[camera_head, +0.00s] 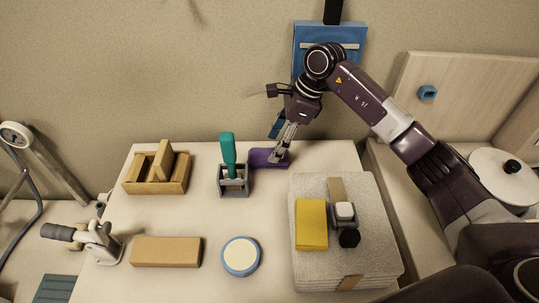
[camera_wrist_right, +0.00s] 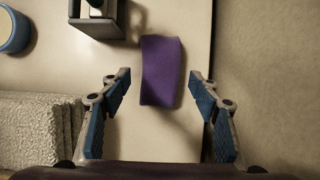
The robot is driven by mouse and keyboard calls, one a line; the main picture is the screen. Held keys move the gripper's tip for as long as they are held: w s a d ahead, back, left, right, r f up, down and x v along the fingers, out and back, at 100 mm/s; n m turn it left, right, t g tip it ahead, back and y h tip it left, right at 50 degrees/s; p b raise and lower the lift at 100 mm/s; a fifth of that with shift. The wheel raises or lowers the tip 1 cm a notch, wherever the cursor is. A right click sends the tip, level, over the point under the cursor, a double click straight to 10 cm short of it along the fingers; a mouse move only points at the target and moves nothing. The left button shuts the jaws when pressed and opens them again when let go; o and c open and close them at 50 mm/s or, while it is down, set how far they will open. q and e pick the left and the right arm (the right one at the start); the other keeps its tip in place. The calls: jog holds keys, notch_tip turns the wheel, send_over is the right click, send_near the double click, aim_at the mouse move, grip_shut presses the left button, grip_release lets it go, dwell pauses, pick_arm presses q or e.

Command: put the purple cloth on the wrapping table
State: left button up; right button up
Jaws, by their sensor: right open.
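The purple cloth (camera_head: 260,158) lies flat near the back edge of the cream table (camera_head: 215,215), just right of a grey holder. In the right wrist view, the cloth (camera_wrist_right: 161,72) is a purple rectangle lying between and beyond my fingertips. My right gripper (camera_head: 281,143) points down over the cloth's right end and partly hides it. I cannot tell whether this table is the wrapping table. My left gripper is not in view.
A grey holder with a green-handled tool (camera_head: 228,150) stands close left of the cloth. A wooden box (camera_head: 157,185), tan block (camera_head: 166,251) and blue-rimmed round dish (camera_head: 241,256) are farther left and front.

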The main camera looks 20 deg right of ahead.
jog(key=b+v, duration=0.1)
jog(key=v, duration=0.6)
jog(key=shift+s+f, duration=0.1)
